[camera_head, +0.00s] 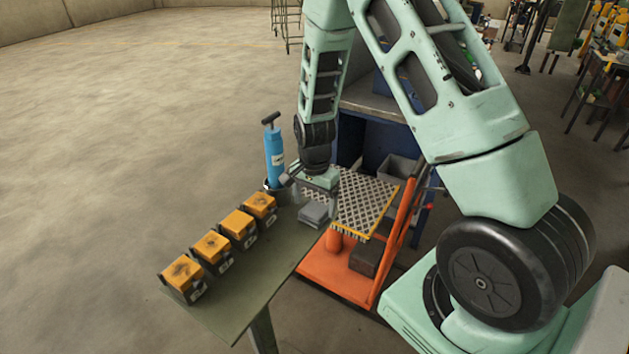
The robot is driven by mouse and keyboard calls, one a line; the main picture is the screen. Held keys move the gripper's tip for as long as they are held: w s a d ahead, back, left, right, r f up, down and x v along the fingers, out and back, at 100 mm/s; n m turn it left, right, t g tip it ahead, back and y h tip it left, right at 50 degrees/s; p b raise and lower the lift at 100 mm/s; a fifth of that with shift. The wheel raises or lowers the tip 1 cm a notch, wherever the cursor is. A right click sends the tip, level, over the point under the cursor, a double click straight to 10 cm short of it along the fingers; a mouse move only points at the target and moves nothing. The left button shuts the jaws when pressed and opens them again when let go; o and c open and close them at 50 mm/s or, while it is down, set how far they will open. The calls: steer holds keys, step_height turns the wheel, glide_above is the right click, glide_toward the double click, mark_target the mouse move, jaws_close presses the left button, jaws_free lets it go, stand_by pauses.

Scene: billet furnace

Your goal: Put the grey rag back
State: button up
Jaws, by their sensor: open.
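A small folded grey piece, which looks like the grey rag (313,214), lies at the far right end of the grey-green table (240,290). My gripper (314,199) points down just over and behind it, with its fingers apart. The rag shows in front of the fingers. I cannot tell whether the fingers touch it or stand around it.
Several orange blocks (239,227) stand in a row along the table's left side. A blue hand pump (274,157) stands at the far end, left of my gripper. An orange cart (345,283) with a chequered top (372,202) is to the right. The floor on the left is clear.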

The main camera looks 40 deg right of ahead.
mark_target(314, 209)
step_height(314, 209, up, 9)
steer(key=b, duration=0.2)
steer(key=s+a+r+n+y, duration=0.1)
steer(key=s+a+r+n, duration=0.25)
steer(key=a, duration=0.45)
steer(key=s+a+r+n, duration=0.2)
steer(key=s+a+n, duration=0.25)
steer(key=a, duration=0.35)
steer(key=s+a+r+n, duration=0.1)
steer(key=s+a+n, duration=0.3)
steer(key=s+n, duration=0.3)
steer(key=s+a+r+n, duration=0.1)
steer(key=s+a+n, duration=0.3)
steer(key=s, duration=0.5)
steer(key=n, duration=0.2)
steer(key=shift+s+a+r+n, duration=0.2)
steer(key=shift+r+n, duration=0.05)
steer(key=shift+n, duration=0.15)
steer(key=f+b, duration=0.4)
steer(key=shift+w+d, duration=0.1)
steer(key=shift+d, duration=0.1)
